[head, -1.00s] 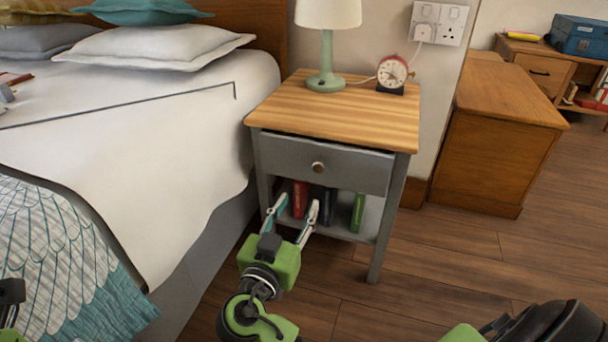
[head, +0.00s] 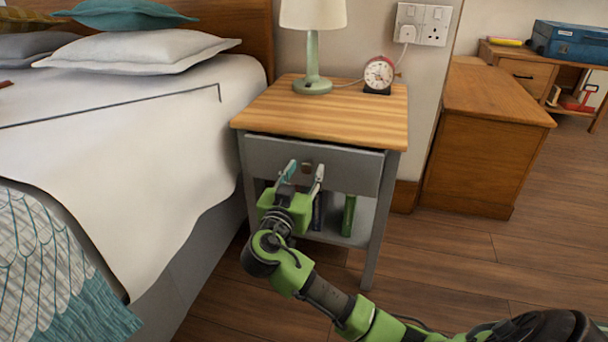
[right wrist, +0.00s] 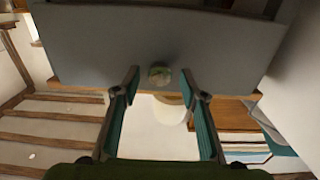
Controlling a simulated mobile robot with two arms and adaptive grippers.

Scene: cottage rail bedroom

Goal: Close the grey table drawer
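The grey table drawer (head: 352,170) is in the bedside table with a striped wooden top (head: 325,115). A dark gap shows above its front, so it appears slightly open. My right gripper (head: 305,168) is in front of the drawer, its two fingers apart on either side of the round knob (head: 307,164). In the right wrist view the knob (right wrist: 160,74) sits between the open fingertips (right wrist: 161,78), against the grey drawer front (right wrist: 110,45). Whether the fingers touch the front I cannot tell. My left gripper is out of view.
A lamp (head: 313,65) and an alarm clock (head: 379,74) stand on the table top. A green book (head: 348,215) stands on the shelf below. The bed (head: 120,190) is close on the left. Open wooden floor (head: 430,250) lies to the right.

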